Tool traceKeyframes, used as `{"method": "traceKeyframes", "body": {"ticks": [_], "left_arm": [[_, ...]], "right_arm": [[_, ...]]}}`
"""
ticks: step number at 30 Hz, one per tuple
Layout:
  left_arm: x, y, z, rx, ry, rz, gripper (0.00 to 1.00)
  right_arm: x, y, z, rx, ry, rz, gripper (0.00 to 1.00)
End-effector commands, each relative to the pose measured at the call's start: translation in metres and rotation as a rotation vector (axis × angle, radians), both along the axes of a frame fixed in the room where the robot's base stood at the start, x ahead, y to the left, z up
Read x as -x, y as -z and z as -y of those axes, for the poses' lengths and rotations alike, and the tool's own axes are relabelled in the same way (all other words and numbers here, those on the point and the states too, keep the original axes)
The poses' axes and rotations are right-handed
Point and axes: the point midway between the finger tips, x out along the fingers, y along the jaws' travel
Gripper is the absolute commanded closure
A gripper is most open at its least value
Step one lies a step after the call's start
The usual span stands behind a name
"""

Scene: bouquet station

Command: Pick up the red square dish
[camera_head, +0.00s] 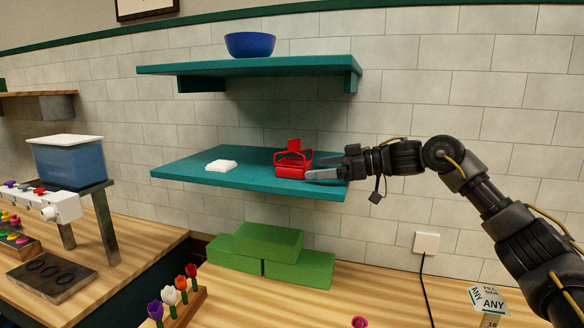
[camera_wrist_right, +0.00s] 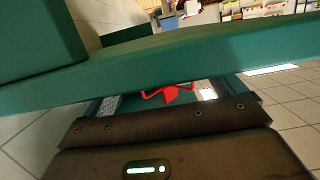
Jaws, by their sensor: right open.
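The red square dish (camera_head: 293,162) sits at the right part of the lower teal shelf (camera_head: 215,178). It has thin raised handles and a taller red piece at its back. My right gripper (camera_head: 322,168) comes in from the right and is open, with its fingertips close beside the dish's right side. I cannot tell whether they touch it. In the right wrist view, part of the red dish (camera_wrist_right: 172,94) shows past the gripper body, between the fingers. The rest of the dish is hidden there. My left gripper is not in view.
The upper teal shelf (camera_head: 300,66) holds a blue bowl (camera_head: 250,45). Green blocks (camera_head: 268,240) stand on the wooden counter below. A teal shelf edge (camera_wrist_right: 200,62) crosses the right wrist view, close to the camera.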

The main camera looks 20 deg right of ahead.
Motion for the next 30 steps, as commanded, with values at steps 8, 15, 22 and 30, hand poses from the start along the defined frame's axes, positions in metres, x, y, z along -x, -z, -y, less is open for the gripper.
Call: {"method": "traceKeyframes", "body": {"ticks": [8, 15, 22, 30], "left_arm": [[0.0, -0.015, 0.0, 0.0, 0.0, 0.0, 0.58], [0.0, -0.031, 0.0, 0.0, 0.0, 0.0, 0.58], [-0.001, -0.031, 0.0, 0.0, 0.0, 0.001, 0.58], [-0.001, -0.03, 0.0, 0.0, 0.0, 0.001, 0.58]], "right_arm": [[-0.008, -0.002, -0.015, 0.0, -0.001, -0.002, 0.05], [-0.024, 0.006, -0.042, 0.0, 0.0, -0.002, 0.05], [-0.027, 0.009, -0.044, 0.0, 0.002, 0.0, 0.05], [-0.026, 0.009, -0.045, 0.0, 0.002, 0.0, 0.31]]}}
